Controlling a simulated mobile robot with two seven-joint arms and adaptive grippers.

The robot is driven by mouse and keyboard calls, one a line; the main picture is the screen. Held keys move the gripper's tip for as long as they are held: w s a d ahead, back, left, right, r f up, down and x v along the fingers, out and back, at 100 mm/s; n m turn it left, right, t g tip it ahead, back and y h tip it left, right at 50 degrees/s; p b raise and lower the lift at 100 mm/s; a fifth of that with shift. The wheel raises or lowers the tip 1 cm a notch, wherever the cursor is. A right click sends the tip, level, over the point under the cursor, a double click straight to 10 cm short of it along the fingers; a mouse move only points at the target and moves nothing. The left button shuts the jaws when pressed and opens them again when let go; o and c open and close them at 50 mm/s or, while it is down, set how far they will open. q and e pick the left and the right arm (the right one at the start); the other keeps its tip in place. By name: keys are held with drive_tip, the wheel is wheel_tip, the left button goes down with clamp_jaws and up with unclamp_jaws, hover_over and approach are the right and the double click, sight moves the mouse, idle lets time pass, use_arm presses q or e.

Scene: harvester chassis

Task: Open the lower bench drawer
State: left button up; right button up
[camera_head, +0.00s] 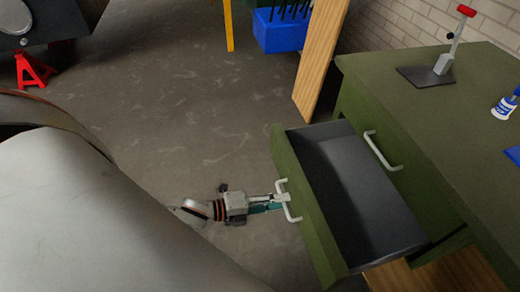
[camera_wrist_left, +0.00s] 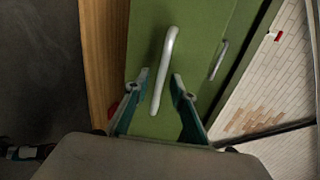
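The lower bench drawer (camera_head: 318,238) is pulled out of the green bench, and its grey inside looks empty. Its white bar handle (camera_head: 287,200) is on the green front. My left gripper (camera_head: 278,200) reaches the handle from the left. In the left wrist view, the two teal fingers of my left gripper (camera_wrist_left: 160,92) stand apart, one on each side of the handle (camera_wrist_left: 164,68). Gaps show between the bar and both fingers, so the gripper is open around the handle. My right gripper is not in view.
The upper drawer's handle (camera_head: 383,151) sits on a closed front above. The bench top (camera_head: 440,110) holds a red-handled tool (camera_head: 446,60) and a small bottle (camera_head: 504,108). A wooden post (camera_head: 321,60) and blue bin (camera_head: 279,32) stand behind.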

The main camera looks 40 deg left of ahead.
use_arm(q)
drive_tip(key=v, duration=1)
drive_tip(key=shift+s, duration=0.2)
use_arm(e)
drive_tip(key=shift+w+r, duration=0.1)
use_arm(q)
drive_tip(key=s+d+f+n+y+p, duration=0.2)
drive_tip(key=d+n+y, duration=0.1)
drive_tip(key=n, duration=0.8)
drive_tip(key=s+d+f+n+g+y+p, duration=0.1)
drive_tip(key=s+d+n+y+p, duration=0.1)
drive_tip(key=n, duration=0.8)
drive_tip(key=shift+d+f+n+g+y+p, duration=0.35)
drive_tip(key=shift+d+y, duration=0.5)
drive_tip(key=shift+y, duration=0.35)
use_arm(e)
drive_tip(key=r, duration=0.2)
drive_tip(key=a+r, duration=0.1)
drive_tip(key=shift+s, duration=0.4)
use_arm(q)
drive_tip(key=shift+w, duration=0.1)
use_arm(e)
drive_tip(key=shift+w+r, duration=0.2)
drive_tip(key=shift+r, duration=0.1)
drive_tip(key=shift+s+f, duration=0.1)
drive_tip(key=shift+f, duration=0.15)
